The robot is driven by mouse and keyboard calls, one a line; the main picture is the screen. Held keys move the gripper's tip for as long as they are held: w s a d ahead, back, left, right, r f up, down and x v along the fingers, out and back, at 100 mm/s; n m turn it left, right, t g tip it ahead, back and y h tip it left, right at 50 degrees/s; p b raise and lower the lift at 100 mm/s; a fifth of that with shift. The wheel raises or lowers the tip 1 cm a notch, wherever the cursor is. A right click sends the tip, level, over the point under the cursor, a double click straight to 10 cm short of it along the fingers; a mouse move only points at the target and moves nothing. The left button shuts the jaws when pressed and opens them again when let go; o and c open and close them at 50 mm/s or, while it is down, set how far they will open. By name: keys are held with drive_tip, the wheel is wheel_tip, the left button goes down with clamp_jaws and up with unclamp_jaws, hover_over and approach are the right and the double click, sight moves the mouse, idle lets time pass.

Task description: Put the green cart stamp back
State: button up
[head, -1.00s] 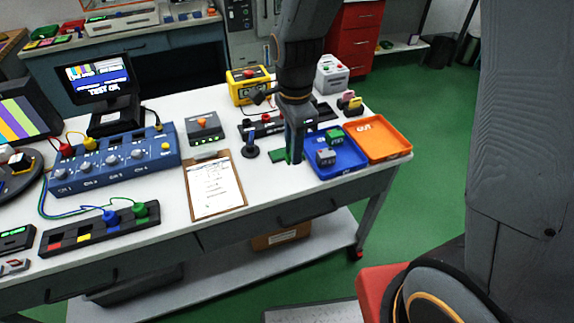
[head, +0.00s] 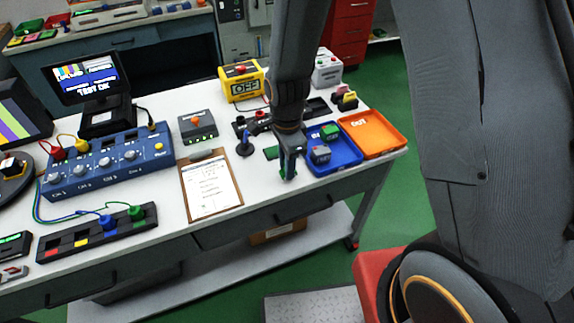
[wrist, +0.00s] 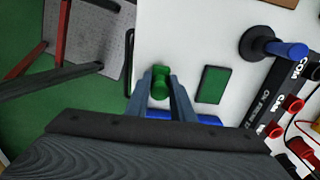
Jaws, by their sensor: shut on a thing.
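My gripper (wrist: 162,88) is shut on a green, rounded object, the green stamp (wrist: 159,82). In the head view my gripper (head: 288,172) hangs over the white table near its front edge, with a bit of green at the fingertips. I cannot tell whether the stamp touches the table. A flat green pad (wrist: 213,85) with a dark rim lies beside the fingers; in the head view this pad (head: 271,153) is just behind and left of them. A blue-handled piece with a round dark base (head: 245,145) stands farther left; it also shows in the wrist view (wrist: 285,48).
A blue tray (head: 346,167) holding small blocks is right of my gripper, and an orange tray (head: 388,150) is beyond it. A clipboard (head: 212,187) lies to the left. A dark socket strip (wrist: 283,92) runs behind the pad. The table's front edge is close.

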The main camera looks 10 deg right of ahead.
drive_tip(key=shift+f, duration=0.35)
drive_tip(key=shift+f, duration=0.2)
drive_tip(key=o, duration=0.8)
drive_tip(key=shift+o, duration=0.2)
drive_tip(key=shift+r, duration=0.1)
